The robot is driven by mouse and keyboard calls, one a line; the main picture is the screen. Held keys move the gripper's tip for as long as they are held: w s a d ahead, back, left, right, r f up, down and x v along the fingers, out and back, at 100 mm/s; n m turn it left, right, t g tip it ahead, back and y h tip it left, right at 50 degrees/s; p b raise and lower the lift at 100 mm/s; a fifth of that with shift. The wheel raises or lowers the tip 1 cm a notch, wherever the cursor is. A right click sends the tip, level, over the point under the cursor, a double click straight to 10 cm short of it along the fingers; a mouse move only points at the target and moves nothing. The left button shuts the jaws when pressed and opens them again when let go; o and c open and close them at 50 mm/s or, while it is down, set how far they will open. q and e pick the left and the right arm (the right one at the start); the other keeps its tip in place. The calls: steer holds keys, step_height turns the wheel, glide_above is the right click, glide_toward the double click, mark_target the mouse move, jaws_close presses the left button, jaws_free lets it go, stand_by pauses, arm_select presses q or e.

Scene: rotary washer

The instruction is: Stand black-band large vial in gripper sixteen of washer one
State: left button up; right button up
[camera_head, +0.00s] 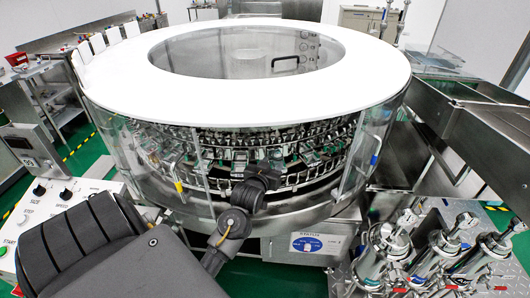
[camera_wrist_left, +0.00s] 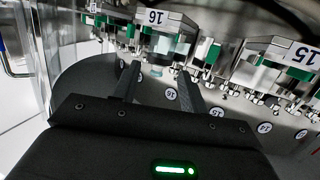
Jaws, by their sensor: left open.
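My left arm comes in from the lower left in the head view, and its dark wrist and gripper (camera_head: 264,172) reach through the washer's front opening to the ring of vial grippers. In the left wrist view my left gripper (camera_wrist_left: 160,70) is open, its two black fingers pointing at the washer gripper labelled 16 (camera_wrist_left: 157,18). A clear, glass-like piece (camera_wrist_left: 157,70), perhaps the large vial, shows between the fingertips just below that station. Its black band cannot be made out. Washer one (camera_head: 250,98) is the large round machine with a white top ring. My right gripper is out of view.
Round number tags (camera_wrist_left: 171,94) line the metal ring below. Clear guard panels (camera_head: 365,150) flank the opening. Steel cylinders (camera_head: 385,250) stand at front right.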

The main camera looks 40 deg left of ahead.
arm_select(q)
steer(key=v, duration=0.7)
steer(key=shift+b, duration=0.4)
steer(key=w+d+f+m+g+h, duration=0.1)
steer(key=d+f+m+h, duration=0.1)
steer(key=d+f, duration=0.35)
steer(key=d+f+m+h, duration=0.1)
steer(key=d+f+h, duration=0.15)
steer(key=f, duration=0.65)
steer(key=s+d+f+m+g, duration=0.1)
steer(key=s+d+f+g, duration=0.15)
steer(key=f, duration=0.65)
steer(key=s+d+f+m+g, duration=0.1)
steer(key=s+d+f, duration=0.2)
steer(key=f, duration=0.5)
steer(key=s+d+f+m+g+h, duration=0.15)
steer(key=s+f+g, duration=0.35)
steer(key=s+f, duration=1.35)
steer(key=s+f+g, duration=0.2)
steer(key=s+f, duration=0.1)
steer(key=s, duration=0.6)
steer(key=s+f+g, duration=0.2)
steer(key=s+f, duration=0.2)
steer(key=s, duration=0.5)
steer(key=shift+s+a+f, duration=0.25)
steer(key=shift+s+a, duration=0.05)
steer(key=shift+s, duration=0.05)
